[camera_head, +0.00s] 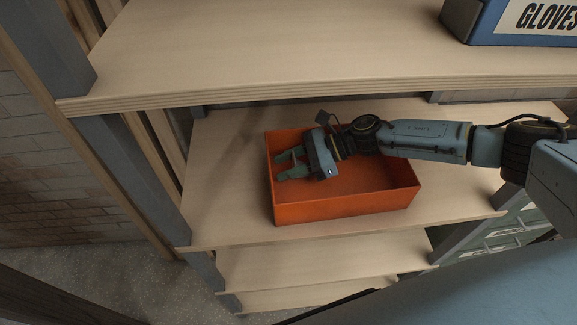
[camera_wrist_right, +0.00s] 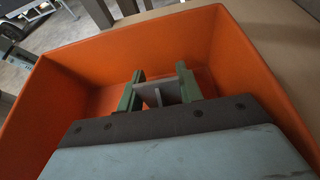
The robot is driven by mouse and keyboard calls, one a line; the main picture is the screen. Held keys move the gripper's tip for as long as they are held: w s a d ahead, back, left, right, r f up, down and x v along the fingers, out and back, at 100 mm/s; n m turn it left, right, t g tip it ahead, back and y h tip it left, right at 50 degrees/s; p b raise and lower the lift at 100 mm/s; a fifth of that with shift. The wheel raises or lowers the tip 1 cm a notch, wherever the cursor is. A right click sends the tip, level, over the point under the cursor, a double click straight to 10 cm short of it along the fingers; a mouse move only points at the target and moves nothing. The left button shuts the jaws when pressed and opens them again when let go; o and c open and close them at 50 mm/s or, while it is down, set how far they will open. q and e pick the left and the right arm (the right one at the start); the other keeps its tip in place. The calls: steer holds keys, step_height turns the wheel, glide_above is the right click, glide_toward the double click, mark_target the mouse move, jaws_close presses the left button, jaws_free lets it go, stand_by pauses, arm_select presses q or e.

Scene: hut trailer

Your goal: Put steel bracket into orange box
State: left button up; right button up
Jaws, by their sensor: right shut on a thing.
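The orange box (camera_head: 345,205) stands open on a wooden shelf in the head view. In the right wrist view its orange walls (camera_wrist_right: 130,55) surround the gripper. My right gripper (camera_head: 284,165) reaches into the left part of the box from the right. It is shut on the steel bracket (camera_wrist_right: 160,94), a small grey piece between the green fingers in the right wrist view. Whether the bracket touches the box floor cannot be told. The bracket cannot be made out in the head view. My left gripper is not in view.
The box's shelf (camera_head: 225,215) has free room to the left of the box. A wooden shelf (camera_head: 240,50) above bears a blue box marked GLOVES (camera_head: 520,25). More shelves (camera_head: 320,262) lie below. A grey upright (camera_head: 135,180) stands at the left.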

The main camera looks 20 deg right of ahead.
steer(key=shift+w+f, duration=0.1)
steer(key=shift+f, duration=0.45)
steer(key=o, duration=0.6)
steer(key=shift+f, duration=0.1)
steer(key=o, duration=0.5)
steer(key=shift+c, duration=0.2)
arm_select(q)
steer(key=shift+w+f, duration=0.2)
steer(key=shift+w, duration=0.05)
arm_select(e)
steer(key=shift+r, duration=0.25)
steer(key=shift+d+r, duration=0.1)
steer(key=shift+d, duration=0.2)
arm_select(q)
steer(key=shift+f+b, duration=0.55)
steer(key=shift+b, duration=0.2)
arm_select(e)
steer(key=v, duration=1.1)
steer(key=shift+d+r, duration=0.15)
steer(key=shift+r, duration=0.05)
